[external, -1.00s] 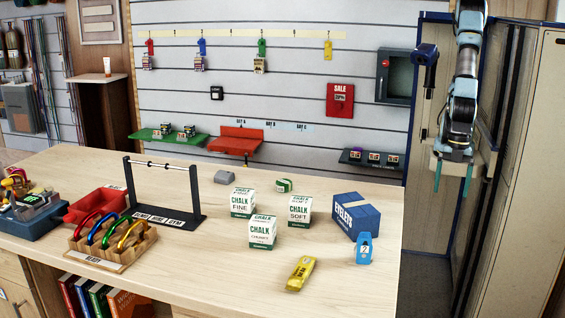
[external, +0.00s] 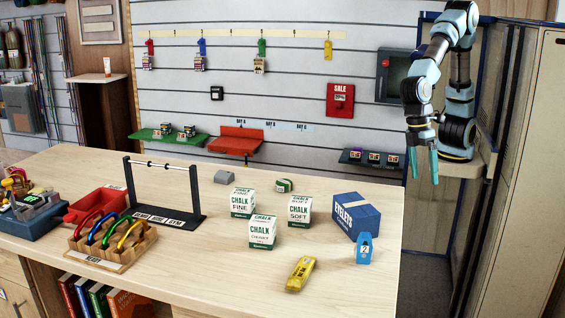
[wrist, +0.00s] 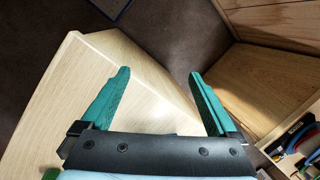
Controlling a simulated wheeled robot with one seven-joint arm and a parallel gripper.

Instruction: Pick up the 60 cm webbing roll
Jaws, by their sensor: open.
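No label reading 60 cm can be read in these views, so I cannot tell for sure which thing is the webbing roll. A small green roll-like thing with a white label (external: 284,185) lies towards the back of the table, and a yellow bundle (external: 301,273) lies near the front; either could be webbing. My gripper (external: 426,166) is open and empty, pointing down beyond the table's right edge, apart from both. In the wrist view my gripper (wrist: 160,75) shows two green fingers spread apart, with nothing between them.
White chalk boxes (external: 262,232), a blue box (external: 357,217) and a blue tagged item (external: 364,248) stand on the table (external: 200,275). A black bar stand (external: 165,218) and a carabiner rack (external: 110,250) are left. The front middle is mostly clear.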

